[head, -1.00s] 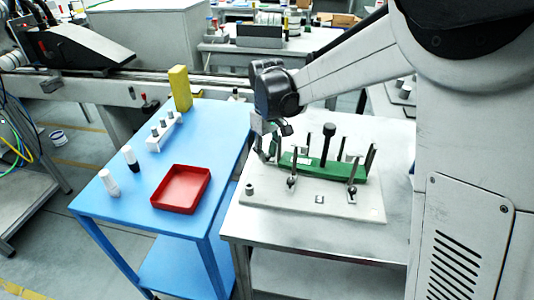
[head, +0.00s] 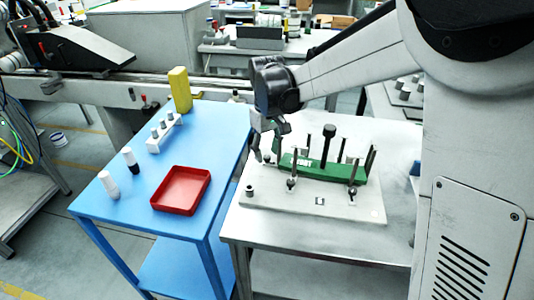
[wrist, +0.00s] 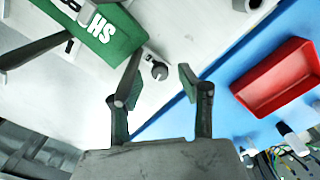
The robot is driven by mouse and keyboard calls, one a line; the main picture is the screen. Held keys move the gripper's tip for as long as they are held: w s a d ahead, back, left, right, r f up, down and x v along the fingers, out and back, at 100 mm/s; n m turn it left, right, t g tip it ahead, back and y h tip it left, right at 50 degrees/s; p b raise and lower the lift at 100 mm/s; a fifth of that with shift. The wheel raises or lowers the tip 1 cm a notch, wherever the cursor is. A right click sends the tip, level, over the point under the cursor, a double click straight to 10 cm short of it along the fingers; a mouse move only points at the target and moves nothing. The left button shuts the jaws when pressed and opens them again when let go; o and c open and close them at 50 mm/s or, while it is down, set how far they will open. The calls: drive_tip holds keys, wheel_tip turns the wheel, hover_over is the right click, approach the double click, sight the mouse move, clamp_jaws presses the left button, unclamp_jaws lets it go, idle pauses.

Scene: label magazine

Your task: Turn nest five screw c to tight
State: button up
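A pale fixture plate (head: 290,205) lies on the metal table and carries a green block (head: 343,176) with white lettering, which also shows in the wrist view (wrist: 112,50). Several upright clamp posts and a taller black-topped post (head: 328,145) stand around the block. My gripper (head: 268,153) is over the plate's far left end, pointing down. In the wrist view my gripper (wrist: 160,80) is open, fingers apart. A small grey screw-like piece (wrist: 158,71) shows in the gap beyond the fingertips; no contact is visible. I cannot read nest numbers or screw letters.
A blue table (head: 215,145) stands left of the plate. It holds a red tray (head: 180,188), a yellow block (head: 180,89), a white rack (head: 163,133) with grey pieces, and separate black and white bottle-like pieces. The plate's front strip is mostly clear.

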sight(268, 157)
wheel_tip(268, 157, up, 11)
idle(0.4)
drive_tip(key=s+d+r+m+t, duration=0.3)
drive_tip(key=s+d, duration=0.8)
drive_tip(key=s, duration=0.2)
drive_tip(key=s+d+f+m+t, duration=0.2)
drive_tip(key=s+d, duration=0.1)
drive_tip(key=s, duration=0.3)
drive_tip(key=s+d+f+m+t, duration=0.2)
drive_tip(key=s+d+f, duration=0.1)
drive_tip(key=s, duration=0.4)
drive_tip(key=shift+d, duration=0.2)
drive_tip(key=shift+f, duration=0.1)
drive_tip(key=shift+c, duration=0.4)
